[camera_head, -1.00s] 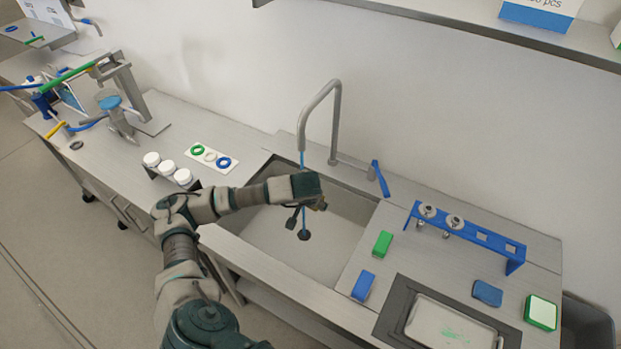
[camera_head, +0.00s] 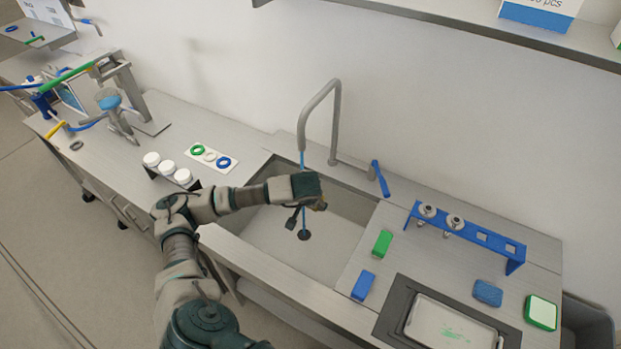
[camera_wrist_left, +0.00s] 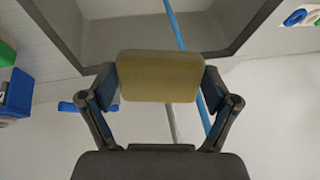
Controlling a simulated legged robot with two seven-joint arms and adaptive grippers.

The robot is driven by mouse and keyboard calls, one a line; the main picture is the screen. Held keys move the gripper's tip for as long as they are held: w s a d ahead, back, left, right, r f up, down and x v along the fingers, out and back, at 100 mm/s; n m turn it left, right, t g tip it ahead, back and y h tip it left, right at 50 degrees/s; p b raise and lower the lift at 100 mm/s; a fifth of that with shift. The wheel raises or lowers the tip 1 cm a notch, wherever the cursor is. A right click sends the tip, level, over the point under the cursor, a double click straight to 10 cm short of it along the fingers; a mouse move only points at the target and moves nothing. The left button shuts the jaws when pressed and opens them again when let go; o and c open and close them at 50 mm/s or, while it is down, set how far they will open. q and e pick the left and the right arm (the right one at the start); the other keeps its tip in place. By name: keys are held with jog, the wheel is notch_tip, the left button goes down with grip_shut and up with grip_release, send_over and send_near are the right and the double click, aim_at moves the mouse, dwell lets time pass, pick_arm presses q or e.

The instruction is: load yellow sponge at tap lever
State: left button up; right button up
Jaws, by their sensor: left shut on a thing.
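The yellow sponge (camera_wrist_left: 158,76) fills the middle of the left wrist view. My left gripper (camera_wrist_left: 158,88) is shut on it, one finger at each side. In the head view my left gripper (camera_head: 308,212) is over the sink (camera_head: 340,213), under the tap (camera_head: 335,110), and the sponge cannot be made out there. A thin blue stream (camera_head: 303,160) comes down from the spout; in the left wrist view it (camera_wrist_left: 175,25) passes behind the sponge. The blue tap lever (camera_head: 380,178) stands right of the tap, apart from my gripper. My right gripper is not in view.
Right of the sink are a green block (camera_head: 382,243), a blue block (camera_head: 363,285), a blue rack (camera_head: 480,237), a tray (camera_head: 408,330), a blue sponge (camera_head: 488,292) and a green-and-white sponge (camera_head: 540,312). White-lidded jars (camera_head: 167,168) stand on the left.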

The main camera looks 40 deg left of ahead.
pick_arm(q)
jog(key=s+d+r+p, duration=0.2)
jog(key=s+r, duration=0.2)
jog(key=shift+d, duration=0.4)
dwell(0.5)
